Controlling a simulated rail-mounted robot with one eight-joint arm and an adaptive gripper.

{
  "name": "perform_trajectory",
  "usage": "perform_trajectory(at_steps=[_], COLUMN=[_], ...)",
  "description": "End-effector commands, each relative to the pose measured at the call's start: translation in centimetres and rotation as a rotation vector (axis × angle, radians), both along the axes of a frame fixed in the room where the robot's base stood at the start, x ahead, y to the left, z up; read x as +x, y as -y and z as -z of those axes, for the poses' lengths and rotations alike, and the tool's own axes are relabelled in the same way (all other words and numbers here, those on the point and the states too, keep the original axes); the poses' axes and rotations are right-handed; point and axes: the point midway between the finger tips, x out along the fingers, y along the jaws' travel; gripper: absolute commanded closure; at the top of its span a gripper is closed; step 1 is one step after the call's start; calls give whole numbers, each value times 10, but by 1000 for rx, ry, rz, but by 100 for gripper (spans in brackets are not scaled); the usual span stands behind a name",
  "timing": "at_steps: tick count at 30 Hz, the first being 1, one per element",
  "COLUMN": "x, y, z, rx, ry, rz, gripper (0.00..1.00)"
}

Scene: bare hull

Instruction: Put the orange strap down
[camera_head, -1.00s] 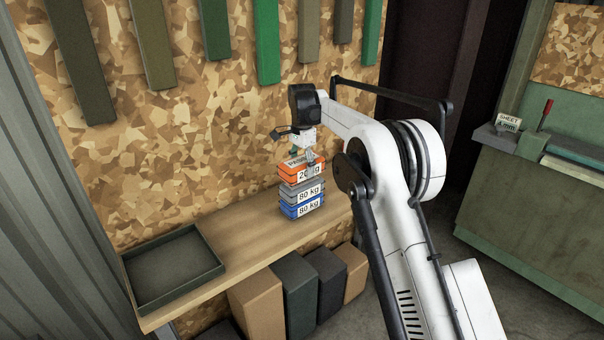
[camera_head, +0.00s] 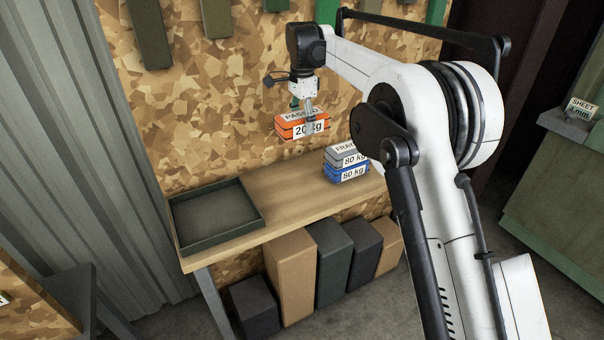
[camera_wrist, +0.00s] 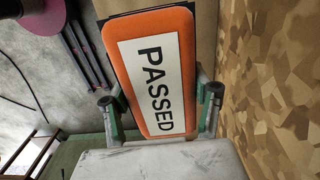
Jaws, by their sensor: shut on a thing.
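The orange strap (camera_head: 290,132) is a folded block with a white label reading PASSED on top and 20 kg on its side. My gripper (camera_head: 308,122) is shut on it and holds it in the air, above and left of the stack on the wooden shelf. In the wrist view the orange strap (camera_wrist: 152,70) lies between the two fingers of my gripper (camera_wrist: 160,105), its PASSED label facing the camera. A grey strap (camera_head: 346,153) marked 80 kg lies on a blue strap (camera_head: 347,173), also marked 80 kg, on the shelf.
An empty dark green tray (camera_head: 250,226) sits at the left end of the wooden shelf (camera_head: 290,198). Bare shelf lies between tray and stack. Several tall blocks (camera_head: 292,270) stand under the shelf. Coloured panels hang on the patterned wall (camera_head: 210,90) behind.

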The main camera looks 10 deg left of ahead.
Motion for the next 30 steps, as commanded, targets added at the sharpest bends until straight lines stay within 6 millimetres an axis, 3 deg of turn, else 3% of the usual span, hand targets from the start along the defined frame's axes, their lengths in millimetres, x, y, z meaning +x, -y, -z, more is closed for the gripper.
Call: perform_trajectory(at_steps=[1,6,12,15,20,30], x=[-17,-72,-126,-142,-147,-93], y=[-14,-47,-68,-72,-71,-40], z=[12,47,77,85,94,130], rx=[0,0,0,0,0,0], ry=[0,0,0,0,0,0], rz=[-5,-5,-2,-2,2,4], gripper=[81,81,81,81,81,81])
